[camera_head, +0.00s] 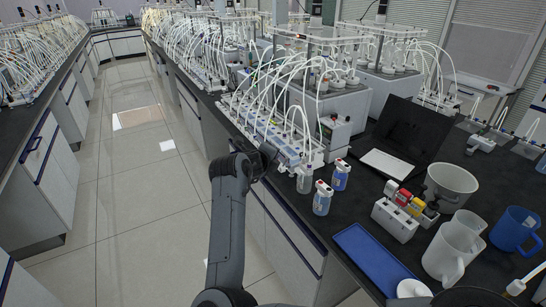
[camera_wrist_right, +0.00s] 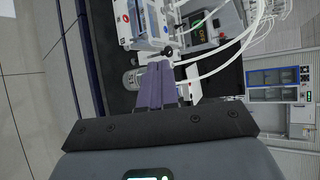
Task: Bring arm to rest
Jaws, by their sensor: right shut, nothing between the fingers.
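My right arm rises from the bottom of the head view. Its dark right gripper (camera_head: 267,153) is at the bench's left edge, beside the front row of reactor bottles with white tubes (camera_head: 275,135). In the right wrist view the two fingers of the right gripper (camera_wrist_right: 159,70) are together, with nothing between them. A small clear bottle (camera_wrist_right: 132,79) shows just left of the fingertips; I cannot tell whether they touch it. My left gripper is not in view.
The aisle floor (camera_head: 140,215) at left is clear.

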